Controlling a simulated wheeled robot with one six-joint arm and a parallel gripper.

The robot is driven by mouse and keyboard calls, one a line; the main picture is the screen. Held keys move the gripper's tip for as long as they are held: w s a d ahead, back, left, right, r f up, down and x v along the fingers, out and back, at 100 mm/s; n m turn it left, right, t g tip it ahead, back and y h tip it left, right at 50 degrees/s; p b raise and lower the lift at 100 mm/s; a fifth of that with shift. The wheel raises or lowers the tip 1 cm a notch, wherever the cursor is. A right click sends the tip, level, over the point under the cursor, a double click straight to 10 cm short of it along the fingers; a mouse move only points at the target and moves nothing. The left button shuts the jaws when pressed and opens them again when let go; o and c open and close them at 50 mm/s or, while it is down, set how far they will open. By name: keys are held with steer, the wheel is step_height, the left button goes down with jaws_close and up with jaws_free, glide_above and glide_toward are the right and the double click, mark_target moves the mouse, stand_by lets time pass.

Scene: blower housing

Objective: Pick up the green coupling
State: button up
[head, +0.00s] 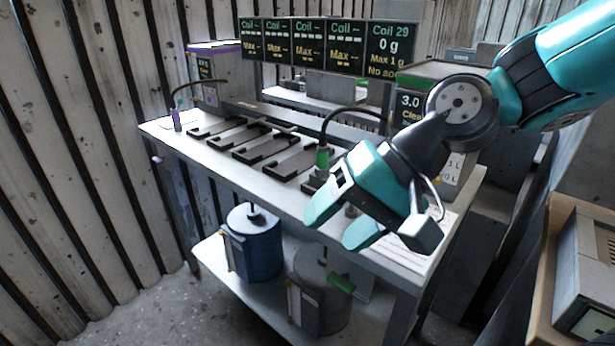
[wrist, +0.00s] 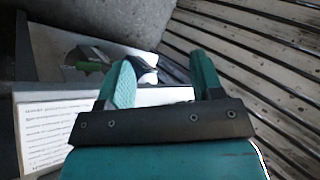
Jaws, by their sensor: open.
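In the wrist view the two teal fingers (wrist: 162,72) are spread apart.
The bench (head: 215,160) carries several dark plates and printed sheets (head: 405,250). A purple coupling (head: 177,118) stands at the far left. Screens (head: 312,47) stand behind.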

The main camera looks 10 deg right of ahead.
steer(key=w+d+f+m+t+y+b, duration=0.4)
steer(key=w+f+m+b, duration=0.1)
steer(key=w+m, duration=0.55)
steer(key=m+t+h+b, duration=0.1)
steer(key=m+t+b, duration=0.2)
steer(key=m+t, duration=1)
glide_toward(322, 156)
steer(key=w+r+m+g+p, duration=0.1)
steer(key=w+p, duration=0.1)
steer(key=p, duration=0.1)
steer(key=w+a+r+m+g+p, duration=0.1)
steer(key=w+p, duration=0.1)
steer(key=p, duration=0.1)
steer(key=w+r+m+g+p, duration=0.1)
steer(key=w+m+g+p, duration=0.1)
steer(key=p, duration=0.2)
steer(key=shift+w+a+r, duration=0.1)
steer(key=shift+a+r, duration=0.2)
steer(key=shift+a, duration=0.05)
steer(key=shift+f+p+x, duration=0.1)
steer(key=shift+p+x, duration=0.35)
steer(key=shift+x, duration=1.1)
steer(key=shift+f+p+x, duration=0.15)
steer(key=shift+p+x, duration=0.3)
steer(key=shift+x, duration=1.1)
steer(key=shift+c, duration=0.3)
jaws_close()
